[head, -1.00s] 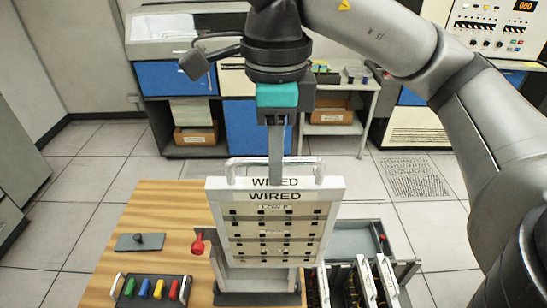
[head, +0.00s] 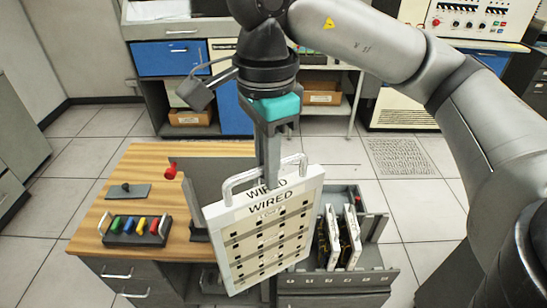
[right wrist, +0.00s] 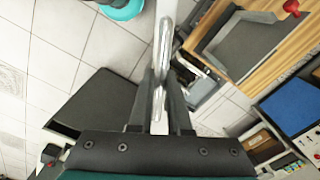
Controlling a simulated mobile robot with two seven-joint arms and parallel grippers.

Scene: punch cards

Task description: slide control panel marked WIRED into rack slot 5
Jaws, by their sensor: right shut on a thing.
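The control panel marked WIRED (head: 262,238) is a white-framed plate with rows of dark slots and a metal top handle. My right gripper (head: 268,178) is shut on that handle, and the panel hangs tilted in front of the desk's right edge. In the right wrist view the fingers (right wrist: 160,100) close around the bright handle bar. The grey rack (head: 345,280) stands right of the panel, with white-edged panels (head: 341,238) upright in it. The held panel hides the rack's left part. The slot marks on its front are too small to read surely. My left gripper is not in view.
Cabinets stand at the back. Tiled floor is free right of the rack.

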